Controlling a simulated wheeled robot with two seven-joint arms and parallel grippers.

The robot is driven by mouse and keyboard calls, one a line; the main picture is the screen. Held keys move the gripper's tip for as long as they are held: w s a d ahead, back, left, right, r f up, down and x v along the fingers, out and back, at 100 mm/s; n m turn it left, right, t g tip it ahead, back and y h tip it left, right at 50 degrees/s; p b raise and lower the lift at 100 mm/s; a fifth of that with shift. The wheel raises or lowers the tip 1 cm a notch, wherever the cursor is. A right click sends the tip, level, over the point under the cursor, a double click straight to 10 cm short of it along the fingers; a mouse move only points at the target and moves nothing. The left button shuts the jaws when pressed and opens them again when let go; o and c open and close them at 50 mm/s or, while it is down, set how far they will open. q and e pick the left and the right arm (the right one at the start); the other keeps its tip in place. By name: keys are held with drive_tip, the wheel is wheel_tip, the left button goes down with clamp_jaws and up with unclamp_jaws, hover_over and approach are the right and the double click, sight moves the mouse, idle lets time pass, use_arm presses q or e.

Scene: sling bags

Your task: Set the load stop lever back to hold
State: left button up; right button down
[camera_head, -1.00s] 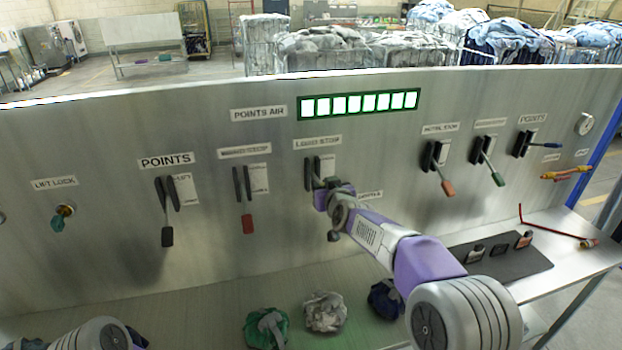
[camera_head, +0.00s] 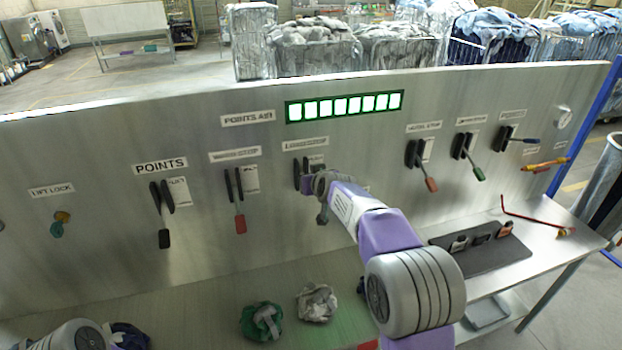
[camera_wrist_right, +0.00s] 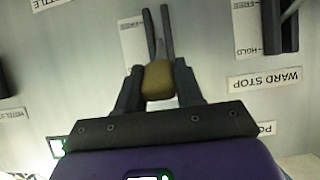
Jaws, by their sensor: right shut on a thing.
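The load stop lever has a brownish-yellow grip (camera_wrist_right: 158,80), seen between the fingers in the right wrist view. Its dark twin bars (camera_wrist_right: 167,32) run upward from there in that view. A white plate (camera_wrist_right: 133,42) with small lettering is beside it. My right gripper (camera_wrist_right: 158,88) is shut around the grip. In the head view the right gripper (camera_head: 312,182) is at the lever's slot, under the load stop label (camera_head: 305,142), and hides most of the lever. The lever's exact position against its plate cannot be read. My left gripper is not in view.
The red-handled lever (camera_head: 240,210) is just left of my right gripper. The black-handled POINTS lever (camera_head: 164,225) is further left. Several levers, including an orange-handled one (camera_head: 430,180), are to the right. Cloth bundles (camera_head: 317,302) lie on the shelf below.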

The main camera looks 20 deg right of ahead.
drive_tip(key=shift+r, duration=0.15)
drive_tip(key=c, duration=0.8)
unclamp_jaws()
drive_tip(key=v, duration=0.7)
drive_tip(key=shift+s, duration=0.25)
